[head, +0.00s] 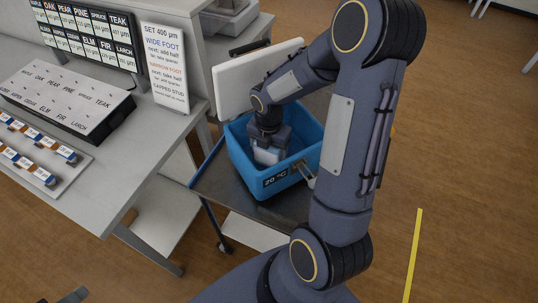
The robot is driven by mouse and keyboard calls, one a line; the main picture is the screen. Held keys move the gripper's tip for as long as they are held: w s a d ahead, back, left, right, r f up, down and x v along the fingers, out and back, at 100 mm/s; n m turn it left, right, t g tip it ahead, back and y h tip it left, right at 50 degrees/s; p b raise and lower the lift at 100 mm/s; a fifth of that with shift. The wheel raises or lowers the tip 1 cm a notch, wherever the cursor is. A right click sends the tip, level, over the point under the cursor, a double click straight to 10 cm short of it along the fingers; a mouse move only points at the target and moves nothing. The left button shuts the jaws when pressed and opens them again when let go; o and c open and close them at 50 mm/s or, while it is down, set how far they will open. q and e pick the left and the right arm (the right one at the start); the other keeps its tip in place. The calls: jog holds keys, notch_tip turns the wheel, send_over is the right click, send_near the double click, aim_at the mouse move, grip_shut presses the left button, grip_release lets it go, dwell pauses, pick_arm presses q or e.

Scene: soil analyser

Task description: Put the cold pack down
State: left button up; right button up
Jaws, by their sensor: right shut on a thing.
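My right gripper (268,146) reaches down into an open blue cooler box (240,150) marked "20 °C". It is shut on a pale, whitish block, the cold pack (268,156), inside the box walls. I cannot tell whether the pack touches the box floor. The box's white lid (240,82) stands open behind it. At the bottom left edge a small grey piece, seemingly my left gripper (75,296), just shows; its jaws cannot be made out.
The box stands on a dark wheeled cart (215,185). On the left, a grey bench (110,190) carries a labelled black block (65,100), a tray of small labelled pieces (70,178), a wood-name board (90,35) and an instruction sign (164,68). Open floor lies right.

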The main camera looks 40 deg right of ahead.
jog(key=shift+f, duration=0.15)
jog(key=shift+f, duration=0.25)
jog(key=o, duration=1.2)
jog(key=shift+r, duration=0.1)
notch_tip(320, 180, up, 12)
jog(key=shift+r, duration=0.1)
jog(key=shift+s+a+r+m+t+y, duration=0.8)
jog(key=shift+s+a+m, duration=1.45)
jog(key=shift+m, duration=1.95)
jog(key=shift+s+a+r+m+t+y, duration=0.45)
jog(key=shift+s+a+r+m+t, duration=0.9)
jog(key=shift+s+m, duration=2.1)
jog(key=shift+s+a+r+m+t+y, duration=0.7)
jog(key=shift+s+a+m, duration=1.3)
jog(key=shift+m, duration=2.95)
